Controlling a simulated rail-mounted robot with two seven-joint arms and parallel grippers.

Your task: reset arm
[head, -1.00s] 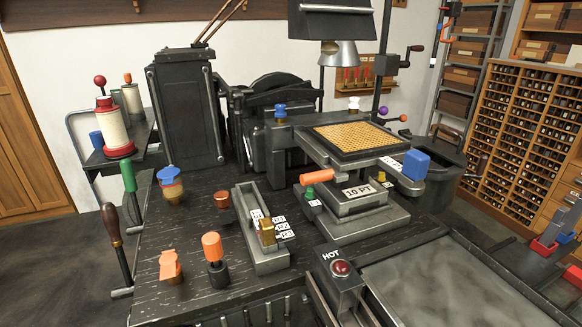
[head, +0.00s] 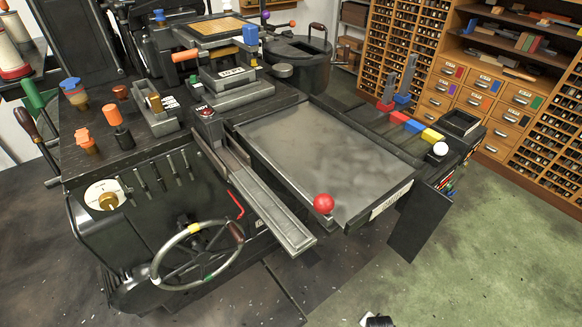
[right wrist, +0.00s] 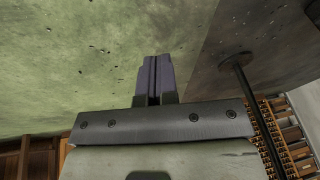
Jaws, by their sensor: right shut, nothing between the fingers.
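My right gripper (right wrist: 154,75) shows in the right wrist view with its two dark fingers together and nothing between them. It is over bare greenish floor, clear of any object. In the head view only a small white and black piece shows at the bottom edge, and I cannot tell which part it is. My left gripper is not in view. The type caster (head: 150,215) stands at the left and middle of the head view, with a spoked handwheel (head: 197,255) on its front.
A grey-topped table (head: 310,150) with a red ball knob (head: 323,203) juts forward from the caster. A narrow metal channel (head: 262,205) runs beside it. Wooden type cabinets (head: 500,105) stand at the back right. The floor (head: 470,250) at front right is clear.

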